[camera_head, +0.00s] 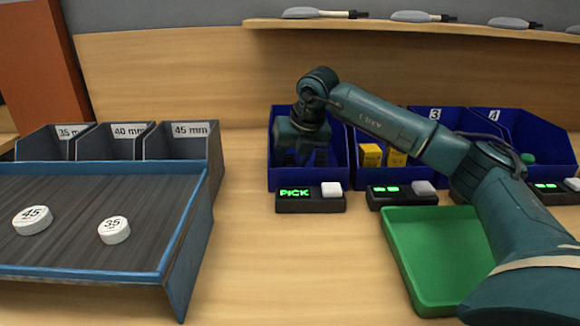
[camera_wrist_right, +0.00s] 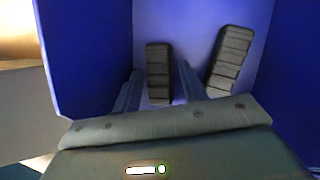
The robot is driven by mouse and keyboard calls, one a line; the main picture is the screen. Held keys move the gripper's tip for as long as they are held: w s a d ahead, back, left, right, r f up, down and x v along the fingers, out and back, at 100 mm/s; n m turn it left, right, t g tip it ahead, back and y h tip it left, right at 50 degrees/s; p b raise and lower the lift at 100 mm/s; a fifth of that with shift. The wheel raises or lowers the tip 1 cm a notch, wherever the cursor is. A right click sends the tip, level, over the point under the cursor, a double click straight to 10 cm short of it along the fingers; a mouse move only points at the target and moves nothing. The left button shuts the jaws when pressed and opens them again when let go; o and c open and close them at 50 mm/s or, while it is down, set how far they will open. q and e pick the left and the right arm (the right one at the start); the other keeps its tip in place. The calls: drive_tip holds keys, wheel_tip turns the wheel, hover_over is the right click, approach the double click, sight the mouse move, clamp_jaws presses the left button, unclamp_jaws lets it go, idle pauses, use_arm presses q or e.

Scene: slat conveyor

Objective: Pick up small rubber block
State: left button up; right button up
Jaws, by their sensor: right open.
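My right gripper (camera_head: 308,157) reaches down into the leftmost blue bin (camera_head: 340,180), above a display reading PICK. In the right wrist view, two small dark grey ribbed rubber blocks lie in this bin. One block (camera_wrist_right: 158,70) shows between the two open fingers of my gripper (camera_wrist_right: 159,86), with no clear contact. The other block (camera_wrist_right: 232,58) lies tilted to the right, outside the right finger. In the head view my gripper largely hides the bin's contents. My left gripper is not in view.
More blue bins stand to the right; one holds yellow boxes (camera_head: 371,155). A green tray (camera_head: 408,275) lies in front, partly behind my right arm. At left, a slat conveyor (camera_head: 75,230) carries two white discs marked 45 and 35. A shelf (camera_head: 430,32) runs above the bins.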

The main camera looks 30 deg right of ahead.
drive_tip(key=c, duration=0.8)
